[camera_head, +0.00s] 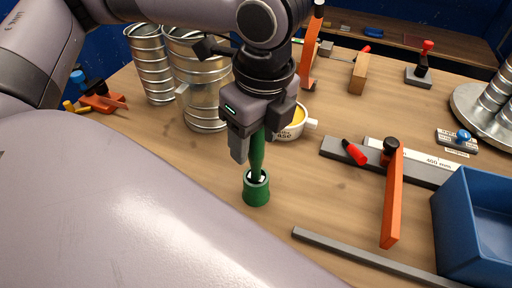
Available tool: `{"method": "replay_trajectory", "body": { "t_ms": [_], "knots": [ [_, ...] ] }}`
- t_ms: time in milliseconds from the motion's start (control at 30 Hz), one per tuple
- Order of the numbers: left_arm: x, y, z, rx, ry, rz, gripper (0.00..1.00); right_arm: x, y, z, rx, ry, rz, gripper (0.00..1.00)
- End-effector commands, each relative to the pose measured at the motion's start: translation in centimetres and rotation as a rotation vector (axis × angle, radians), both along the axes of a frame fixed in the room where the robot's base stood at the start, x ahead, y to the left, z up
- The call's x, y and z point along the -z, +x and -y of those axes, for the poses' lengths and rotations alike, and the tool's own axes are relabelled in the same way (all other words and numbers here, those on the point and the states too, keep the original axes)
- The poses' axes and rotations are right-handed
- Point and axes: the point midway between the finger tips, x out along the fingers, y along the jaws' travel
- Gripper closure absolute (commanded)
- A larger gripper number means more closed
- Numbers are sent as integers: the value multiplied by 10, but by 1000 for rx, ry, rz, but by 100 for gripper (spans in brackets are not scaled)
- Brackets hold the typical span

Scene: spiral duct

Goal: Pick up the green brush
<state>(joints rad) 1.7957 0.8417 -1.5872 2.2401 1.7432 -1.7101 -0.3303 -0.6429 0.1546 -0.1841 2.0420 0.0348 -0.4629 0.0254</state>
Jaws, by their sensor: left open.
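The green brush (257,155) stands upright in a dark green cup-shaped base (256,190) on the wooden table. My left gripper (250,150) points down at the brush's upper part from above. One finger shows to the left of the handle; the other finger is hard to make out. The gripper is open around or just in front of the handle, and I cannot tell whether it touches it. The top of the brush is hidden by the gripper. My right gripper is not in view.
A white tub (291,124) stands just behind the brush. Spiral metal ducts (204,95) stand behind left. An orange-handled tool (392,200), a grey bar (365,256) and a blue bin (452,228) lie to the right. The table in front of the brush is partly clear.

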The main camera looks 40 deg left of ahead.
Motion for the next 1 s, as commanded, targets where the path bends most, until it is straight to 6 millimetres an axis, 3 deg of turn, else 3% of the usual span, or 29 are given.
{"method": "replay_trajectory", "body": {
  "t_ms": [167, 300, 333, 667, 1000],
  "knots": [
    [-1, 0, 0, 0, 0, 0, 47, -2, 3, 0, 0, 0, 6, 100],
    [-1, 0, 0, 1, 0, 0, 93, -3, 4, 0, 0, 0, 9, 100],
    [-1, 0, 0, 1, 0, 0, 100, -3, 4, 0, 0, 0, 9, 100],
    [-5, 0, 0, 0, 0, 1, 100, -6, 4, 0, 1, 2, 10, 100],
    [-69, 1, 0, 0, 0, 3, 100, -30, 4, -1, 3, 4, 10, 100]
  ]
}}
